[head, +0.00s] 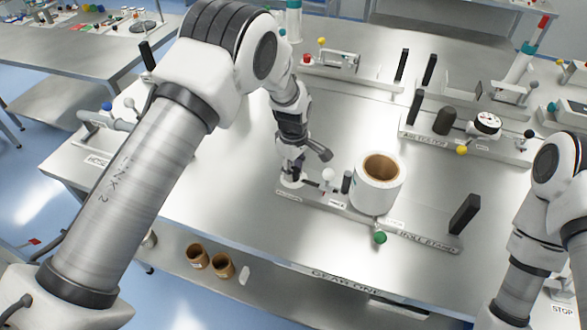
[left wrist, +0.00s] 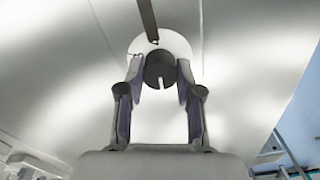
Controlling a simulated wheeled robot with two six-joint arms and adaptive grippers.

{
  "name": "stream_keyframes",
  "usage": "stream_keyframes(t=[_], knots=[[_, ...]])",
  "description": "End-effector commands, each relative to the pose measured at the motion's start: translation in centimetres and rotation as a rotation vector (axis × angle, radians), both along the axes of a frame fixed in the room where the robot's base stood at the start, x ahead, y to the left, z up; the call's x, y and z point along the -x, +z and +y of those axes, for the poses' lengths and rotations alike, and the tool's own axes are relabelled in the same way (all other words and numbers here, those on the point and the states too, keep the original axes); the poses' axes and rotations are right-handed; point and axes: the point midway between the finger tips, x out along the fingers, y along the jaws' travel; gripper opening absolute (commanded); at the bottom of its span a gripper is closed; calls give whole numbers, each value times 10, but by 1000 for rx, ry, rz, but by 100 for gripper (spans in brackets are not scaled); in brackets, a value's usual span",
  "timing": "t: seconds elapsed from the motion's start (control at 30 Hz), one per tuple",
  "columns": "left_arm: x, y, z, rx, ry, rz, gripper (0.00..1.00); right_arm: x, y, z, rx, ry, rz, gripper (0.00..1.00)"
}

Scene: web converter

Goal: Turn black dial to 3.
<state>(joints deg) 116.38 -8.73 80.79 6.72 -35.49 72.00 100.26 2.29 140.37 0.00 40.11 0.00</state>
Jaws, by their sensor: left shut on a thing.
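The black dial (left wrist: 160,66) shows in the left wrist view as a round black knob with a white pointer line, set on a white disc (left wrist: 180,46). The line points toward the bottom of that view, between the fingers. I cannot read any numbers on the disc. In the head view the gripper mostly hides the dial. My right gripper is out of view.
Other fixtures (head: 456,144) stand behind.

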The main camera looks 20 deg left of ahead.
Motion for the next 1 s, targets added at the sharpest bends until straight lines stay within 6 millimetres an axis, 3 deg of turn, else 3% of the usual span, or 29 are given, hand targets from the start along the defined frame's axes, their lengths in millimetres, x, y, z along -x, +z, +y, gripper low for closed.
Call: stream_keyframes(t=[0.27, 1.0], knots=[[0, -2, 0, -1, -181, 2, 0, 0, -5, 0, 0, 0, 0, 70], [0, -1, -1, -1, -879, 1, 0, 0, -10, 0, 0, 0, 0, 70]])
